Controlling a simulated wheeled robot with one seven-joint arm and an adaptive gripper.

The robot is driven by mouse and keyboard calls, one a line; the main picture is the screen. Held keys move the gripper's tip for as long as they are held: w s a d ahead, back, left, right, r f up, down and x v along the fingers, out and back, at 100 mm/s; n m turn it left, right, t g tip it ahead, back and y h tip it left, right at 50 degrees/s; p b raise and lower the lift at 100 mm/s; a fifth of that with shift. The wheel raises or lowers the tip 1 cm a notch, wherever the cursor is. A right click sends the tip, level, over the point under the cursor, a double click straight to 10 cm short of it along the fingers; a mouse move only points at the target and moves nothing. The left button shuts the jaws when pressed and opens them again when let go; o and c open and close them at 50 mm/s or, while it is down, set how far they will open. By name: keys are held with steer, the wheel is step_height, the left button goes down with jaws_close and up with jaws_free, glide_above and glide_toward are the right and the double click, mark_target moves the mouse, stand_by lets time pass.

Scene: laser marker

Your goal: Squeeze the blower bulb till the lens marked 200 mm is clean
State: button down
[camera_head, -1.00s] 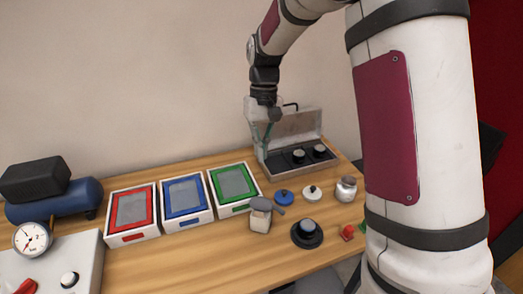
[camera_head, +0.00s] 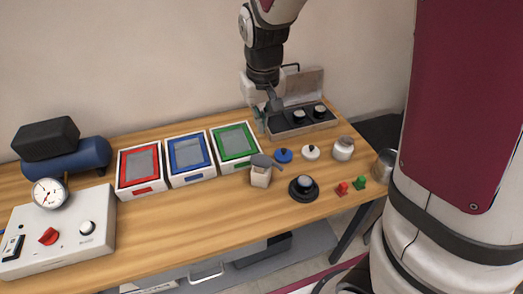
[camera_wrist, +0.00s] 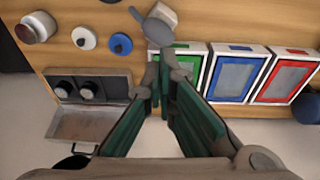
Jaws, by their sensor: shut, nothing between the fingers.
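A grey bulb with a thin nozzle, which looks like the blower bulb (camera_head: 264,161), rests on a small beige block (camera_head: 261,179). The bulb also shows at the top of the wrist view (camera_wrist: 158,30). Two round black pieces with pale tops, which look like lenses (camera_head: 299,116), sit in an open grey case (camera_head: 300,128). Another black round piece with a pale top (camera_head: 304,187) stands on the table. No 200 mm marking is readable, and dirt cannot be judged. My gripper (camera_head: 262,127) is shut and empty beside the case's left end, behind the bulb and apart from it. Its green fingers (camera_wrist: 164,98) meet in the wrist view.
Red (camera_head: 155,191), blue (camera_head: 174,183) and green (camera_head: 222,169) framed trays stand left of the bulb. Blue (camera_head: 284,156) and white (camera_head: 311,153) knobbed discs and a metal jar (camera_head: 343,149) lie right. A control box (camera_head: 64,257) is far left. The front middle table is clear.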

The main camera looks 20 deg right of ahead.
mark_target(261, 159)
stand_by(0.3)
steer(key=f, duration=0.4)
steer(key=w+f, duration=0.1)
steer(key=f, duration=0.4)
steer(key=w+f, duration=0.1)
steer(key=f, duration=0.3)
steer(key=shift+w+d+f+p, duration=0.2)
steer(key=shift+d+f+p, duration=0.1)
steer(key=shift+f+p, duration=0.1)
step_height(261, 159, down, 2)
steer(key=shift+b, duration=0.3)
steer(key=shift+r, duration=0.1)
steer(key=shift+s+r+p, duration=0.1)
steer(key=shift+r+p, duration=0.2)
steer(key=shift+r, duration=0.15)
step_height(261, 159, up, 13)
steer(key=s, duration=0.2)
steer(key=shift+a+p, duration=0.3)
steer(key=shift+p, duration=0.15)
